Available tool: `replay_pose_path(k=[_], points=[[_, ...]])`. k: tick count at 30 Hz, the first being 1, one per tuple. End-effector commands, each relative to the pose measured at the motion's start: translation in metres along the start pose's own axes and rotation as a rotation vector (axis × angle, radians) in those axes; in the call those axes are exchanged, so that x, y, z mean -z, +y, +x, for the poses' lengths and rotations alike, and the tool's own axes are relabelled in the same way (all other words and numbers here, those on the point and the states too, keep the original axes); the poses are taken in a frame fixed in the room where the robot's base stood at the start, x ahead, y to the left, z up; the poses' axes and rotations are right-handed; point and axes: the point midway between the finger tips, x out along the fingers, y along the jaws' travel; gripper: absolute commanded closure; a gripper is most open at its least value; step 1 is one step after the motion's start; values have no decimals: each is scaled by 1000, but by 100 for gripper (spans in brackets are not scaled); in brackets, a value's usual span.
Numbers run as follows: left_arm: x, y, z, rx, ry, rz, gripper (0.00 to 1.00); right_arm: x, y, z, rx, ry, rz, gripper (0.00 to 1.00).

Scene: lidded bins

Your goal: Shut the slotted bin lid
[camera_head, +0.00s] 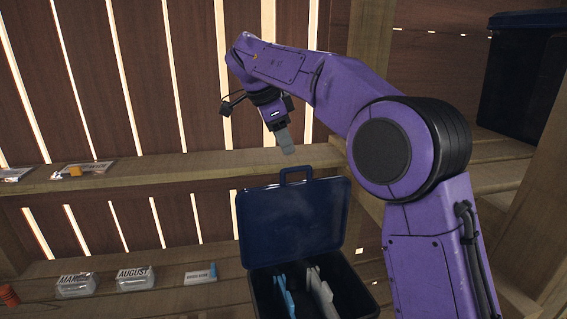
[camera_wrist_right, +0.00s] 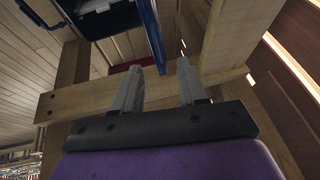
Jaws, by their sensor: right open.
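The slotted bin (camera_head: 262,296) stands on the lower shelf, dark blue, with light blue and pale grey upright pieces inside. Its blue lid (camera_head: 292,222) is open and stands nearly upright at the back, with a loop handle (camera_head: 296,170) on its top edge. My right gripper (camera_head: 287,148) is open, pointing down just above the handle. In the right wrist view the lid (camera_wrist_right: 152,35) shows edge-on, its end in line with the gap between my open fingers (camera_wrist_right: 159,70). I cannot tell whether they touch it. My left gripper is not in view.
A wooden upper shelf (camera_head: 190,169) runs behind the lid, close to my right gripper. Small labelled boxes (camera_head: 135,278) sit on the lower shelf to the left. A dark lidded bin (camera_head: 520,80) stands at upper right, and a wooden post (camera_head: 368,40) rises behind my right arm.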

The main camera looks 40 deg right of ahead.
Motion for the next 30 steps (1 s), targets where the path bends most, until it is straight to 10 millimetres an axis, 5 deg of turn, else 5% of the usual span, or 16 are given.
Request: replay_pose_path(k=[3,9,20,24,30], points=[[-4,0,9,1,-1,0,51,-8,-6,34,-8,5,-6,58],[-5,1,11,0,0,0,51,-11,-13,69,-12,9,-8,58],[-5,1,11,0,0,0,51,-9,-13,79,-11,8,-4,58],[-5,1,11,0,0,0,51,-10,-13,78,-11,7,-5,100],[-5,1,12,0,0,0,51,-12,-13,79,-12,6,-7,100]])
